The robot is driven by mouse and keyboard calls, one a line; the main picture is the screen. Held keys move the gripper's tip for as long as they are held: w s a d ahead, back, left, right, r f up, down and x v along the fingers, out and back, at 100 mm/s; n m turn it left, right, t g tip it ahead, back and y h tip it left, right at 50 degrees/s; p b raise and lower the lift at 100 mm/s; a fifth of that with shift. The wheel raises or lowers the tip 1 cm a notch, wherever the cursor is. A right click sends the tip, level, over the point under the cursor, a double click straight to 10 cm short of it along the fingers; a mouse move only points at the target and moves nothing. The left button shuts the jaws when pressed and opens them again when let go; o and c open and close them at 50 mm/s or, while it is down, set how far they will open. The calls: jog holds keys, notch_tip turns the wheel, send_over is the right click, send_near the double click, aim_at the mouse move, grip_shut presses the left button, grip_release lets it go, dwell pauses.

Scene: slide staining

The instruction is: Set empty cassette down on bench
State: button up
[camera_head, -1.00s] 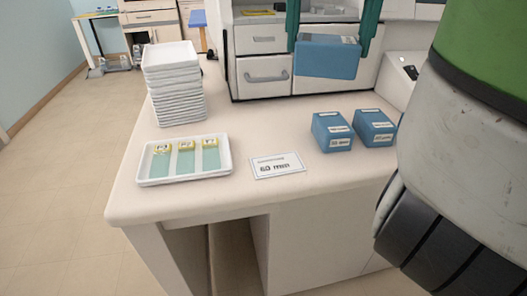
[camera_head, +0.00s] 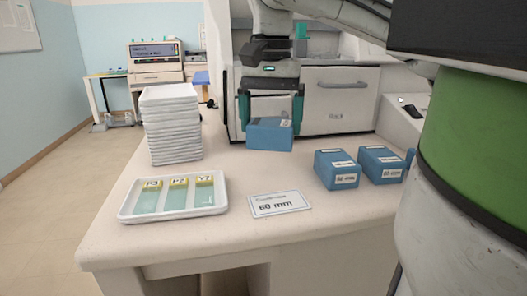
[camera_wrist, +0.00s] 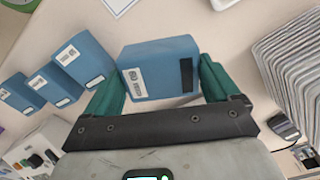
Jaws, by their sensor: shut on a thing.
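My gripper (camera_head: 270,112) has its two teal fingers on either side of a blue cassette (camera_head: 269,137) with a pale label. The cassette is low over the back of the bench (camera_head: 225,165), in front of the drawers; I cannot tell whether its base touches. In the wrist view the cassette (camera_wrist: 160,67) sits between the fingers (camera_wrist: 160,80), with a dark slot at its right end. Its inside is not clearly visible.
Other blue cassettes (camera_head: 336,170) (camera_head: 380,165) stand to the right; the wrist view shows three. A stack of white trays (camera_head: 172,130) is at left. A white tray (camera_head: 130,212) with three labelled slides lies in front, beside a "60 mm" card (camera_head: 279,204).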

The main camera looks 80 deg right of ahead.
aim_at(264, 120)
jog(key=shift+w+d+f+b, duration=0.15)
jog(key=shift+w+d+f, duration=0.25)
jog(key=shift+f, duration=0.25)
jog(key=shift+w+d+f+b, duration=0.15)
jog(key=shift+w+d+f, duration=0.2)
jog(key=shift+f, duration=0.25)
jog(key=shift+w+f+b, duration=0.1)
jog(key=shift+f+b, duration=0.65)
jog(key=shift+f, duration=0.85)
jog(key=shift+f, duration=0.1)
jog(key=o, duration=0.9)
jog(key=shift+f, duration=0.1)
notch_tip(264, 120, up, 12)
jog(key=p, duration=0.4)
jog(key=shift+r, duration=0.2)
